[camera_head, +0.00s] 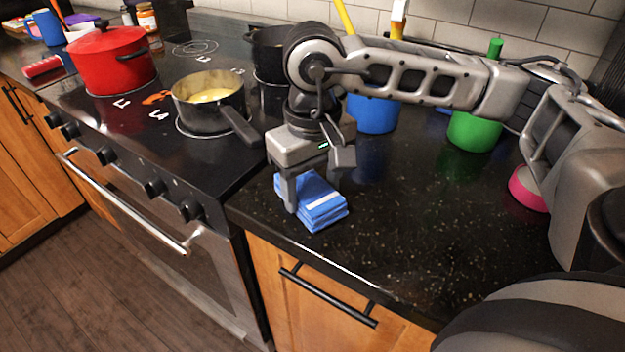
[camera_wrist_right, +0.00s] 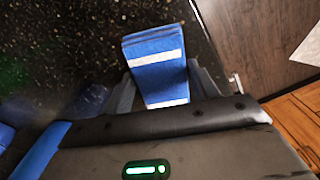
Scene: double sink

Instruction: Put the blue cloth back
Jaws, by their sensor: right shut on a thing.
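The blue cloth (camera_head: 318,207) is a folded stack with a white stripe. It is at the left front of the dark counter (camera_head: 420,230), near the counter's front edge and beside the stove. My right gripper (camera_head: 306,195) reaches down over the cloth with its fingers on either side and is shut on it. In the right wrist view the cloth (camera_wrist_right: 157,60) shows between the two fingers (camera_wrist_right: 160,95). I cannot tell whether the cloth touches the counter or is just above it. My left gripper is not in view.
A stove (camera_head: 130,150) at the left holds a red pot (camera_head: 112,62) and a saucepan (camera_head: 208,112) whose handle points toward my right gripper. A blue container (camera_head: 373,114), a green container (camera_head: 474,132) and a pink item (camera_head: 528,190) stand on the counter. The counter's middle is clear.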

